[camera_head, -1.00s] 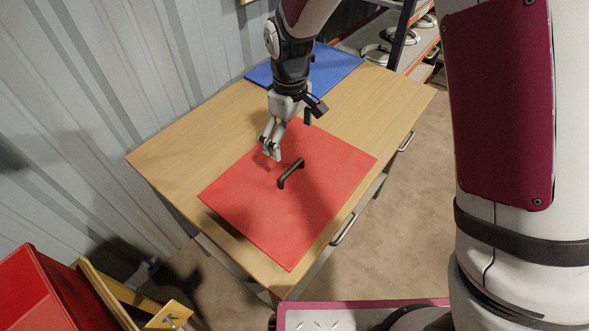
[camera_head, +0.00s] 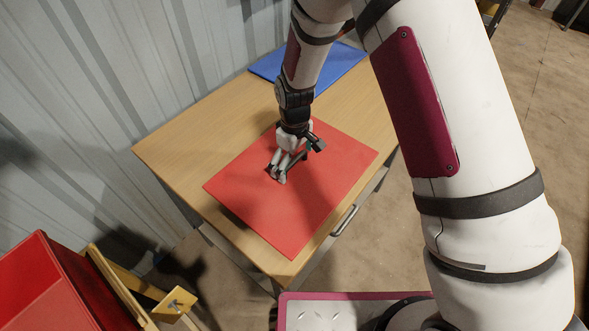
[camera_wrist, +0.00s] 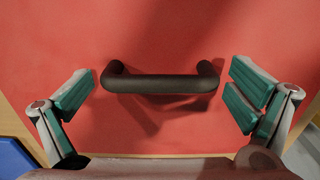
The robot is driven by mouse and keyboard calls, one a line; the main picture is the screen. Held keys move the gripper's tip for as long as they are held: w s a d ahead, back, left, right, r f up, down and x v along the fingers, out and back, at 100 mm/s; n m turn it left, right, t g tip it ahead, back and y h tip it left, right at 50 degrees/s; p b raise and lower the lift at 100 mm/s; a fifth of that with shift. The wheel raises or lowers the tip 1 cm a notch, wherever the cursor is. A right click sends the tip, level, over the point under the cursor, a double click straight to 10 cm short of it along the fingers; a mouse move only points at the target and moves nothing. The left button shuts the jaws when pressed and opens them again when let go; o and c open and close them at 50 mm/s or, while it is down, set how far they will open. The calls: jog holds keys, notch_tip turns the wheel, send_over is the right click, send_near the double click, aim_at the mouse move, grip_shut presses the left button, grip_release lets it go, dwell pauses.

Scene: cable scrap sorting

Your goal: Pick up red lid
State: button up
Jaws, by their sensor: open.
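The red lid (camera_head: 318,197) is a flat red panel lying on the wooden table. Its black bar handle (camera_wrist: 162,84) shows fully in the wrist view; in the head view it is mostly hidden behind my gripper. My gripper (camera_head: 278,173) is low over the middle of the lid, at the handle. In the wrist view the open fingers of my gripper (camera_wrist: 168,90) stand apart, one beyond each end of the handle. Nothing is held. I cannot tell the exact height of the fingertips above the lid.
A blue panel (camera_head: 345,70) lies at the far end of the table (camera_head: 170,152). A corrugated wall (camera_head: 120,60) runs along the table's left side. A red bin (camera_head: 35,285) with a wooden frame stands at the lower left. Drawer handles (camera_head: 344,221) stick out at the table's right side.

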jog(key=c, duration=1.5)
jog(key=shift+r, duration=0.1)
